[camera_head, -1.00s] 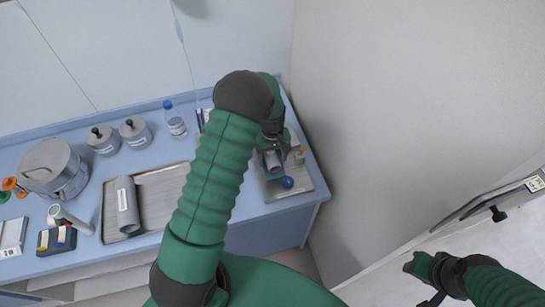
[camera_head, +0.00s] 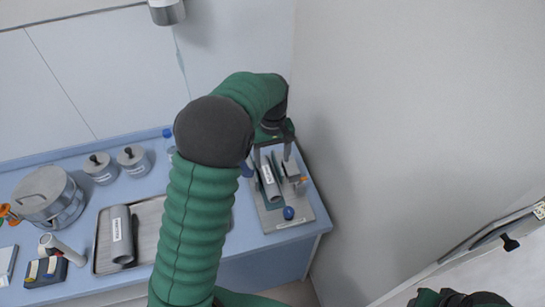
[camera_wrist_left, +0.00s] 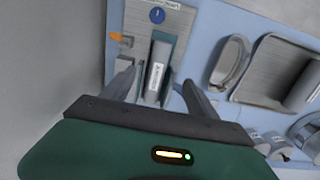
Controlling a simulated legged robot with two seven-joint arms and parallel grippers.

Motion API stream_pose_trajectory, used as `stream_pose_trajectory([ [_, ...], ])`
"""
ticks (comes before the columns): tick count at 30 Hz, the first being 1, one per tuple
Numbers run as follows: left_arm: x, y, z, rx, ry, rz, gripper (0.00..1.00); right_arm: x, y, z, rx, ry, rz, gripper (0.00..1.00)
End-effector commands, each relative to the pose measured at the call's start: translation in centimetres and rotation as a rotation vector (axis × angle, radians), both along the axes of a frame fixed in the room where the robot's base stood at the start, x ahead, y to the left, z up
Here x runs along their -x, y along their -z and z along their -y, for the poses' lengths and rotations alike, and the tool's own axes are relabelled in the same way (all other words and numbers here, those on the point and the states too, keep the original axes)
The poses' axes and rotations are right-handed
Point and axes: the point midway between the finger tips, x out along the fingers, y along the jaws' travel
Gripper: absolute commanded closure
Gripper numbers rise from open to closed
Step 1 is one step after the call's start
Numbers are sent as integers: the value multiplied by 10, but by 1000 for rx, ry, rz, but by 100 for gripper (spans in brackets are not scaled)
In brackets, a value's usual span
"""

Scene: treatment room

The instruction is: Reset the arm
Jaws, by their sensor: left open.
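My left gripper (camera_head: 272,152) is above the device at the right end of the blue counter. Its fingers are open and spread on either side of a grey labelled tube (camera_head: 270,185), apart from it as far as I can tell. In the left wrist view my left gripper (camera_wrist_left: 157,82) has a finger on each side of the tube (camera_wrist_left: 157,72), which lies in a green cradle. My right gripper is only partly in view at the bottom right edge.
On the counter stand a metal tray (camera_head: 151,212) holding another grey tube (camera_head: 121,235), two lidded canisters (camera_head: 101,173), a large pot (camera_head: 45,198) and a white tube (camera_head: 63,250). A wall (camera_head: 400,110) rises close to the right of the device.

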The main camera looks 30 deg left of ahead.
Motion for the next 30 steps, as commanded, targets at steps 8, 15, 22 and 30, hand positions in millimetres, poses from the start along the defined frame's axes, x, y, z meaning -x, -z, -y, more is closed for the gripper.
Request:
stream_pose_trajectory([
  [8, 5, -5, 5, 1, 25, 6, 32, 0, 1, 0, 0, 0, 0, 64],
  [15, 79, 22, 72, -32, 452, 122, 32, 0, 10, 0, 0, 0, 0, 64],
  [22, 154, 48, 114, -94, 828, 212, 32, 0, 15, 0, 0, 0, 0, 64],
  [30, 160, 51, 117, -101, 864, 219, 32, 0, 14, 0, 0, 0, 0, 64],
])
